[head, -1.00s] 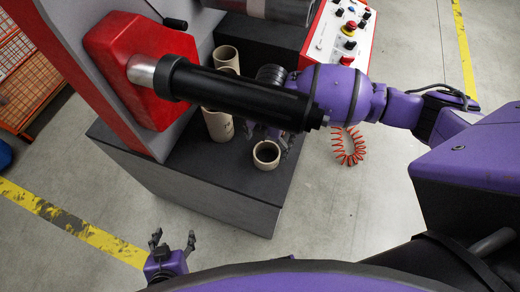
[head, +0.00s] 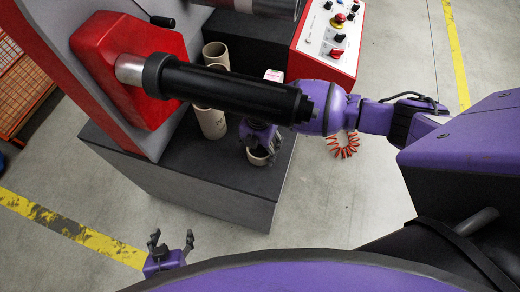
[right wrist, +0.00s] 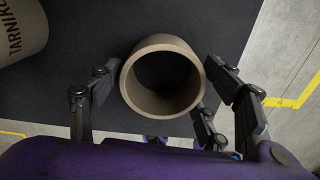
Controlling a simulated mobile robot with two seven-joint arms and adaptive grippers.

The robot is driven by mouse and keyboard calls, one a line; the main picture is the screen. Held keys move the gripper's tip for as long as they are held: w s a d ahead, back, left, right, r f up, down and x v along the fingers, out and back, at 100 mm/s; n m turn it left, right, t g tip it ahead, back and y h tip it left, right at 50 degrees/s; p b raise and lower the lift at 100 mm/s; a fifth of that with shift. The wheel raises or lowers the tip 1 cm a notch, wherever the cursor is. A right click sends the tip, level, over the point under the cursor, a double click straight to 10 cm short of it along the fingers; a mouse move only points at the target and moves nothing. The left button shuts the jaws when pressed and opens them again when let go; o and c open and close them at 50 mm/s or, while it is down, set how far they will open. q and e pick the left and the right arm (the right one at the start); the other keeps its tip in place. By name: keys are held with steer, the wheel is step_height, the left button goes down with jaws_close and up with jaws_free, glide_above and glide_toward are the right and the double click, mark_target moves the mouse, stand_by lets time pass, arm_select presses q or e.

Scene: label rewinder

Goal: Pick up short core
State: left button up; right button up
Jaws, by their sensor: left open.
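The short core (head: 258,158) is a small tan tube standing upright near the front right corner of the black bench top (head: 200,165). My right gripper (head: 261,151) is over it in the head view and partly hides it. In the right wrist view the short core (right wrist: 160,106) shows its open end, with the fingers of my right gripper (right wrist: 165,90) spread on both sides. Gaps show between fingers and core, so they look open; contact lower down cannot be seen. My left gripper (head: 171,239) is open and empty, low in the head view.
A taller core (head: 212,123) and another core (head: 215,53) stand on the bench, left of and behind my right gripper. A black spindle (head: 225,90) from the red machine housing (head: 125,65) passes above. A control panel (head: 333,35) stands at the back right.

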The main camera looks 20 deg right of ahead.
steer(key=c, duration=0.6)
step_height(320, 180, up, 10)
steer(key=shift+r, duration=0.1)
stand_by(0.5)
